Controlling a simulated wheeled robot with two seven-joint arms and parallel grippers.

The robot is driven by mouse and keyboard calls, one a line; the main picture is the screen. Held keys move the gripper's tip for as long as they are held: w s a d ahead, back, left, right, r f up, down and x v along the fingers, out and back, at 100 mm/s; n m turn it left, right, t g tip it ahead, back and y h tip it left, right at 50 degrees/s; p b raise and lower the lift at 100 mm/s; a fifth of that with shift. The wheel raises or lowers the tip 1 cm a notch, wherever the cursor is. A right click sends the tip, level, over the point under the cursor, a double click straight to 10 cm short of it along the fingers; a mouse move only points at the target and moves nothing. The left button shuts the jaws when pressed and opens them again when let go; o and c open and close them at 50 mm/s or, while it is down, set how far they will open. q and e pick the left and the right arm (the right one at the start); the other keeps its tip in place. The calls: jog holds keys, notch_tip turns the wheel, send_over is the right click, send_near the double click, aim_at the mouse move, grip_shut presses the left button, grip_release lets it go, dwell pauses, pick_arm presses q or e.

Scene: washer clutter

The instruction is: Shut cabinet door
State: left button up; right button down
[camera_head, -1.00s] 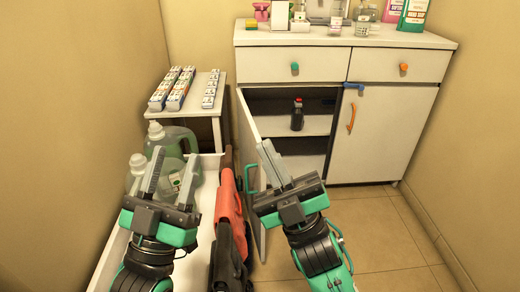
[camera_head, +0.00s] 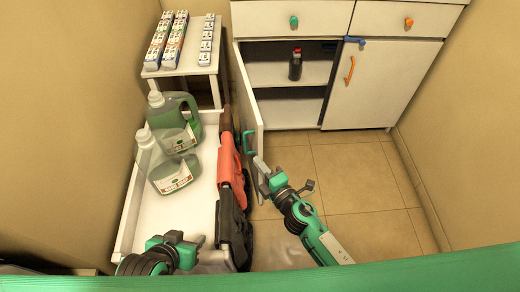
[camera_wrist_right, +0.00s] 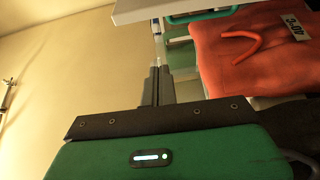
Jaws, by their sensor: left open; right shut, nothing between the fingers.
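The white cabinet's left door (camera_head: 246,95) stands swung open, seen almost edge-on in the head view, with a green handle (camera_head: 249,142) near its free end. The opening shows a shelf (camera_head: 290,74) with a dark bottle (camera_head: 296,64) on it. My right gripper (camera_head: 260,165) is shut and empty, just below the door's near end and close to the handle. In the right wrist view, its fingers (camera_wrist_right: 158,88) are together, beneath a white panel edge with a green handle (camera_wrist_right: 202,15). Contact cannot be told. My left gripper (camera_head: 196,243) is open and empty at the lower left.
A white bin (camera_head: 130,210) holds two green jugs (camera_head: 178,118) (camera_head: 165,165) left of the door. Red and black cloths (camera_head: 229,170) hang over its right side. A small table (camera_head: 185,62) with boxes stands behind. Tiled floor (camera_head: 355,180) is clear at right.

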aim_at(258, 142)
jog(key=x, duration=0.9)
jog(key=shift+w+d, duration=0.15)
jog(key=shift+d, duration=0.8)
jog(key=shift+w+d, duration=0.15)
jog(key=shift+d, duration=0.85)
jog(key=shift+d, duration=0.15)
